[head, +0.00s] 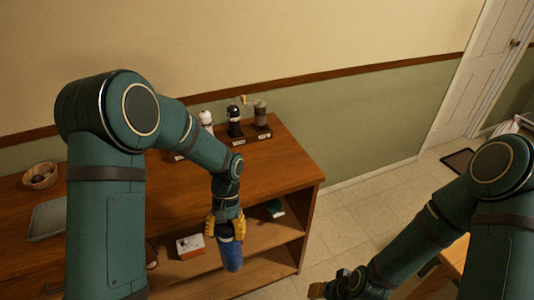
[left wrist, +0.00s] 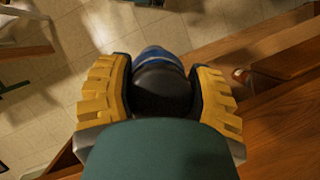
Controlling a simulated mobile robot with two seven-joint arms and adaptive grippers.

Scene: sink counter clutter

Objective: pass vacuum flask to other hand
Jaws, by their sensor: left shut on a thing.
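The vacuum flask (head: 231,256) is a blue cylinder held pointing downward in front of the wooden shelf unit. My left gripper (head: 225,228) is shut on its upper end, with a yellow-padded finger on each side. In the left wrist view, the flask's dark rounded end and blue body (left wrist: 160,70) sit between the two fingers of the left gripper (left wrist: 157,95). My right gripper (head: 335,287) is low at the bottom edge of the head view, to the right of the flask and apart from it. Its fingers are small and partly cut off, so its opening is unclear.
The wooden shelf unit (head: 280,160) has open shelves close behind the flask, holding a white-and-red box (head: 190,246) and a dark green item (head: 274,208). Several bottle-like items (head: 235,122) stand on top at the back. A bowl (head: 40,176) and grey tray (head: 46,220) are left. Tiled floor (head: 350,215) is open at right.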

